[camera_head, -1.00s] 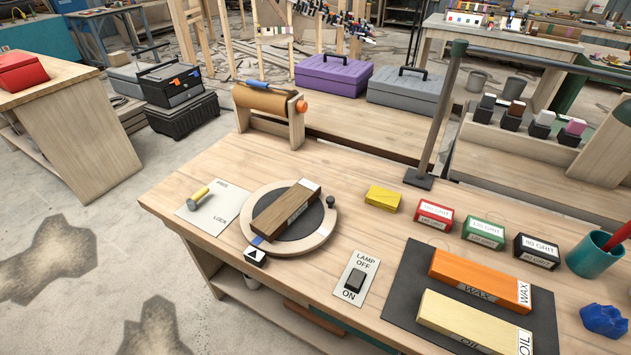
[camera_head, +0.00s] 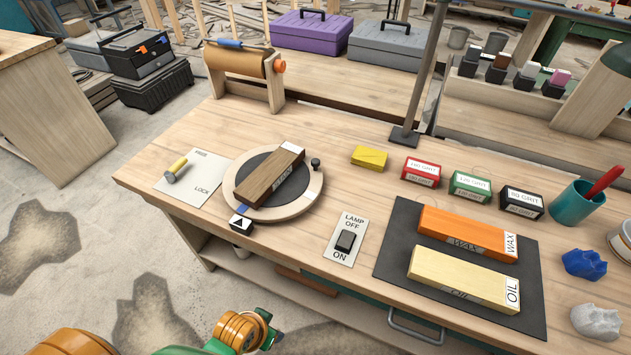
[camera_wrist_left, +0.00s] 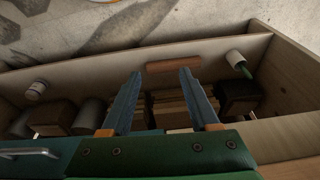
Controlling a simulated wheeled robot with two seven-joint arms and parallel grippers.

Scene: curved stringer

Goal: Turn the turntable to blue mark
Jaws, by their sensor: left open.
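The turntable (camera_head: 304,206) is a pale wooden ring with a dark centre, at the left of the workbench in the head view. A brown wooden block (camera_head: 268,176) with a white end lies across it. A small black knob (camera_head: 316,163) stands on its far right rim. A blue mark (camera_head: 242,209) shows on the near-left rim, beside a white plate with a black arrow (camera_head: 241,224). My left gripper (camera_wrist_left: 161,74) is open and empty in the left wrist view, facing the shelf below the bench. My right gripper is not in view.
A dark mat (camera_head: 390,262) holds orange and pale blocks. A yellow block (camera_head: 369,158) and a lamp post stand behind.

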